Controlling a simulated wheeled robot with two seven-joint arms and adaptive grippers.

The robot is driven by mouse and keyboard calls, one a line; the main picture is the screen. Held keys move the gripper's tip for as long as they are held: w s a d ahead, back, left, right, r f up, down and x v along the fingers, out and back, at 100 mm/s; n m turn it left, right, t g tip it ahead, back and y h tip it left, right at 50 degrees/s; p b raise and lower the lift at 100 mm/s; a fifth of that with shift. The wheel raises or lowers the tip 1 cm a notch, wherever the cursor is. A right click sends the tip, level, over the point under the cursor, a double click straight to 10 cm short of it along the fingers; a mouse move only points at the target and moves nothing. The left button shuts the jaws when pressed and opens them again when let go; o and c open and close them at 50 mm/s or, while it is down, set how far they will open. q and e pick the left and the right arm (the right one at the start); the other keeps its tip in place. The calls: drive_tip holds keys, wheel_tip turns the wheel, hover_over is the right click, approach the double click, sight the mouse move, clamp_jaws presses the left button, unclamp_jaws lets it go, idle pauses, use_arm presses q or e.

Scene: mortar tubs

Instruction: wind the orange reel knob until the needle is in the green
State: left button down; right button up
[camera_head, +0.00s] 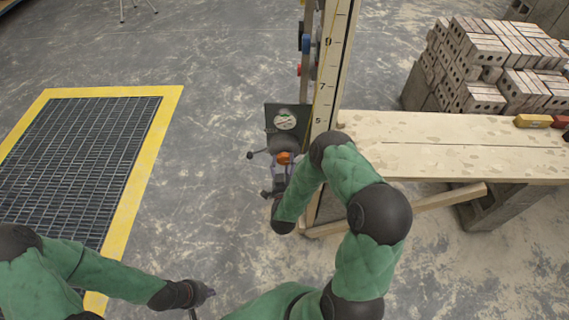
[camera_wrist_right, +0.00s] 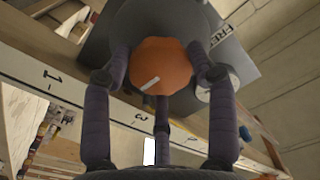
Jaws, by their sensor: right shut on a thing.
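The orange reel knob (camera_head: 284,157) sticks out of a grey reel on the upright post in the head view. It fills the upper middle of the right wrist view (camera_wrist_right: 160,66), with a white mark on its face. My right gripper (camera_head: 281,172) is shut on the knob, its purple-grey fingers around it in the wrist view (camera_wrist_right: 163,85). The round dial (camera_head: 285,118) on a dark plate sits just above the reel; its needle and green zone are too small to read. My left gripper (camera_head: 207,292) is low in the head view, away from the reel; its fingers are unclear.
A numbered measuring board (camera_head: 326,80) stands upright beside the reel. A wooden plank bench (camera_head: 430,128) runs right from it, with stacked bricks (camera_head: 480,102) behind. A yellow-edged floor grate (camera_head: 75,140) lies at left. The floor between is clear.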

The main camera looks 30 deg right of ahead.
drive_tip(key=m, duration=0.1)
drive_tip(key=m+b, duration=0.1)
drive_tip(key=m, duration=0.3)
drive_tip(key=shift+a+f+b, duration=0.1)
drive_tip(key=shift+f+b, duration=0.15)
drive_tip(key=shift+b, duration=0.1)
drive_tip(key=m+b, duration=0.2)
drive_tip(key=m, duration=0.3)
drive_tip(key=shift+m, duration=0.4)
drive_tip(key=m+b, duration=0.2)
drive_tip(key=m, duration=0.4)
drive_tip(key=shift+b, duration=0.3)
drive_tip(key=shift+r+m+b, duration=0.15)
drive_tip(key=shift+m+b, duration=0.6)
drive_tip(key=shift+m, duration=1.05)
drive_tip(key=o, duration=1.2)
drive_tip(key=shift+r, duration=0.1)
drive_tip(key=shift+c, duration=0.2)
drive_tip(key=v, duration=1.2)
